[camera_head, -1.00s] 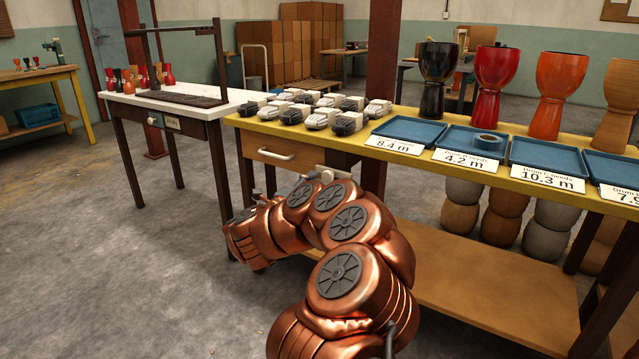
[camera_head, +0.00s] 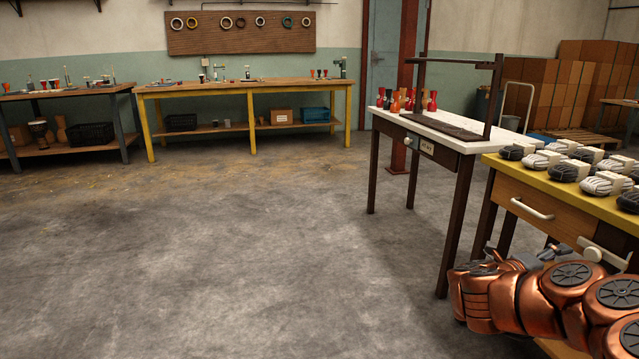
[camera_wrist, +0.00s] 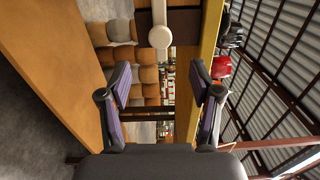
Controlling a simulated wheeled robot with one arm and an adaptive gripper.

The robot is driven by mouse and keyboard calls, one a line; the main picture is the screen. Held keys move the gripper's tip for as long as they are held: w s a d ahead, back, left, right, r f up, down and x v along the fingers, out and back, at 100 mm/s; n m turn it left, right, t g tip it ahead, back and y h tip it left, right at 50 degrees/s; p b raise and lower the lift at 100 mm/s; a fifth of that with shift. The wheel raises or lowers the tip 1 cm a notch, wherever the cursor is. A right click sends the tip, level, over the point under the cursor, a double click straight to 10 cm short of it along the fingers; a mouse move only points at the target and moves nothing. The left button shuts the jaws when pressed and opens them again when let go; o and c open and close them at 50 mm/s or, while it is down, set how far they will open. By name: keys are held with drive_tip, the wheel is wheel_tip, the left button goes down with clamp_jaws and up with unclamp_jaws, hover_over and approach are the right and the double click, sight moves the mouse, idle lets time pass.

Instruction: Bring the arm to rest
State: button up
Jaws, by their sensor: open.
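My arm is folded in its copper links at the lower right of the head view, beside the front of the yellow-edged bench (camera_head: 560,200). In the wrist view my gripper (camera_wrist: 160,80) is open, with its two dark fingers spread apart and nothing between them. The wrist view is turned on its side: the bench's yellow edge (camera_wrist: 210,45) runs upright right of centre, and a wooden board (camera_wrist: 50,60) slants at the left. Beyond the fingers are stacked brown rounded shapes (camera_wrist: 122,55).
Several black and white rope bundles (camera_head: 603,183) lie on the bench. A white-topped table (camera_head: 455,128) with a dark frame (camera_head: 421,75) and small red figures stands to its left. Workbenches (camera_head: 240,88) line the back wall. The grey floor (camera_head: 230,250) between is open.

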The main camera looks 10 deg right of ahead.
drive_tip(key=w+a+r+n+t+y+p, duration=0.7)
drive_tip(key=w+a+r+n+t+p, duration=0.5)
drive_tip(key=w+a+r, duration=0.55)
drive_tip(key=s+a+r+n+t+y+p, duration=0.1)
drive_tip(key=a+r+n+y+p, duration=0.45)
drive_tip(key=a, duration=0.65)
drive_tip(key=s+a+r+n+y+p, duration=0.1)
drive_tip(key=a+r+n+y+p, duration=0.45)
drive_tip(key=a, duration=0.55)
drive_tip(key=s+a+r+n+g+y+p, duration=0.1)
drive_tip(key=s+a+n+g+y+p, duration=0.1)
drive_tip(key=s+a+n+g+p, duration=0.45)
drive_tip(key=s+a+n+g+y+p, duration=0.15)
drive_tip(key=s+a+p, duration=0.25)
drive_tip(key=s, duration=0.5)
drive_tip(key=s+d+r+n+g+h+p, duration=0.1)
drive_tip(key=s+d+r+n+g+p, duration=0.1)
drive_tip(key=s, duration=1.1)
drive_tip(key=s+d+r+n+g+h+p, duration=0.2)
drive_tip(key=s+p, duration=0.6)
drive_tip(key=s, duration=0.5)
wheel_tip(320, 180, up, 2)
drive_tip(key=d+g, duration=0.1)
drive_tip(key=g, duration=0.2)
drive_tip(key=shift+d+r+n+g+p, duration=0.2)
drive_tip(key=shift+d+n+g+p, duration=0.1)
drive_tip(key=shift+d+g, duration=0.1)
